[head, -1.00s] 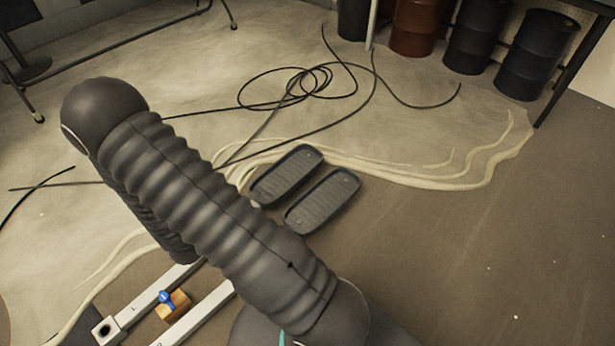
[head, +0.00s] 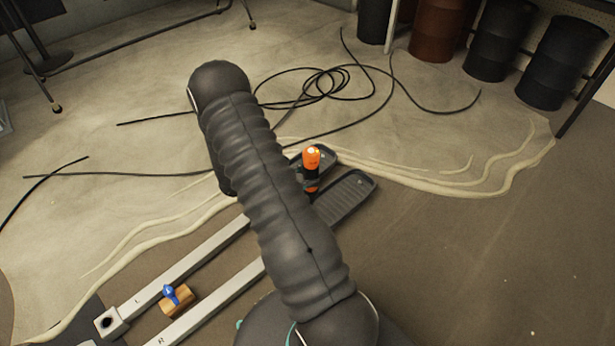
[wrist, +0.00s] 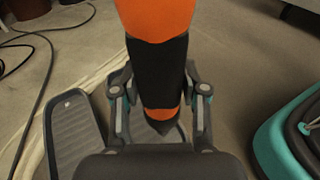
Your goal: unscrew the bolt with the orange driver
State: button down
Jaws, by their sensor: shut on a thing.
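The orange driver (head: 311,158) shows in the head view just right of my arm, in front of the dark pedals. In the wrist view the orange driver (wrist: 160,62) stands large between the fingers, with a black band around its middle and a dark lower end. My gripper (wrist: 160,97) has a finger on each side of it and is shut on it. In the head view my gripper is mostly hidden by my arm. I cannot make out the bolt in either view.
Two pale rails marked L (head: 165,283) and R (head: 215,308) lie at the lower left. A wooden block with a blue knob (head: 180,299) sits between them. Dark pedals (head: 347,196) lie behind my arm. Cables (head: 320,85) and barrels (head: 560,62) are farther back. Floor at right is clear.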

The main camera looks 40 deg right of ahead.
jog(key=shift+f+b, duration=2.65)
jog(key=shift+f, duration=1.45)
jog(key=shift+w+a, duration=0.1)
jog(key=shift+r, duration=0.1)
jog(key=shift+r+p, duration=2.9)
jog(key=shift+r, duration=1.55)
jog(key=shift+w+a, duration=0.1)
